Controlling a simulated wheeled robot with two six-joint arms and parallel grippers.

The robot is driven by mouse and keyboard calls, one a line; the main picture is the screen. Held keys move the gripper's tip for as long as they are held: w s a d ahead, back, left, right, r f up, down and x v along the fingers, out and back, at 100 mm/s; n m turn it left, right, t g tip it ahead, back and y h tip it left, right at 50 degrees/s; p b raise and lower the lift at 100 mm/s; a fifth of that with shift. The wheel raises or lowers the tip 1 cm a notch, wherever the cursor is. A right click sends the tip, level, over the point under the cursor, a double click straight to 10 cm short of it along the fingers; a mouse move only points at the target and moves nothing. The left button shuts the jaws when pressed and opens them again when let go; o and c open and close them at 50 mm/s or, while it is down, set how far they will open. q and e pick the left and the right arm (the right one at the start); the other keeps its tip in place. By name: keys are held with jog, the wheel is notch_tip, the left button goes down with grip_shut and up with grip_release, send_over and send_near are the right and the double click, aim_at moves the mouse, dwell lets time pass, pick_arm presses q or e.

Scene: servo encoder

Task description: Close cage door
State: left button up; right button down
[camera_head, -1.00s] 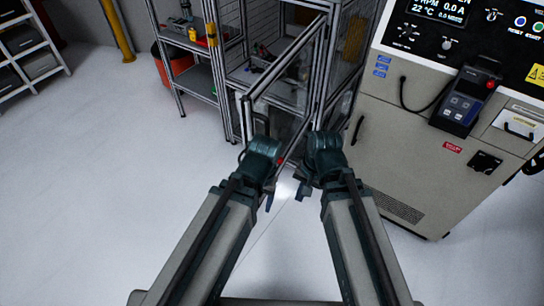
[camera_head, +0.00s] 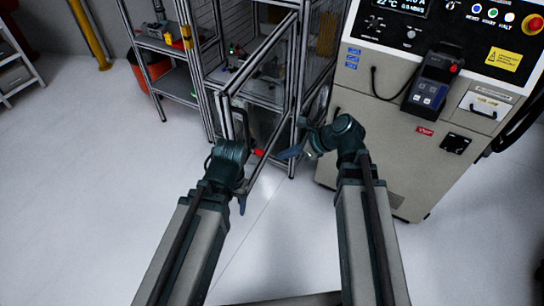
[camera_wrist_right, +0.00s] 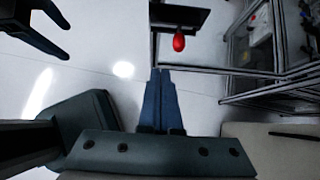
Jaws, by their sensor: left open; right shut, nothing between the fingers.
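The cage door (camera_head: 262,57) is a metal-framed panel standing open, swung out from the cage (camera_head: 203,72) toward me. A dark handle (camera_head: 240,112) is near its free edge, and a red knob (camera_head: 259,152) shows low by that edge; the knob also shows in the right wrist view (camera_wrist_right: 179,41). My left gripper (camera_head: 243,190) is open, just in front of the door's free edge; its fingers also show at the upper left of the wrist view (camera_wrist_right: 62,35). My right gripper (camera_head: 290,153) is shut and empty, right of the knob; its blue fingers (camera_wrist_right: 160,100) point toward the door's lower frame.
A beige control cabinet (camera_head: 385,150) with a handheld unit (camera_head: 428,85) stands close on the right of the cage. A shelf rack (camera_head: 180,75) with an orange bin (camera_head: 150,72) stands to the left. The floor (camera_head: 90,180) on the left is clear.

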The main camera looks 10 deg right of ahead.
jog(key=w+a+r+b+x, duration=0.1)
jog(key=b+x, duration=0.4)
jog(key=x, duration=0.6)
jog(key=shift+a+r, duration=0.3)
jog(key=shift+a, duration=0.25)
jog(key=shift+w, duration=0.1)
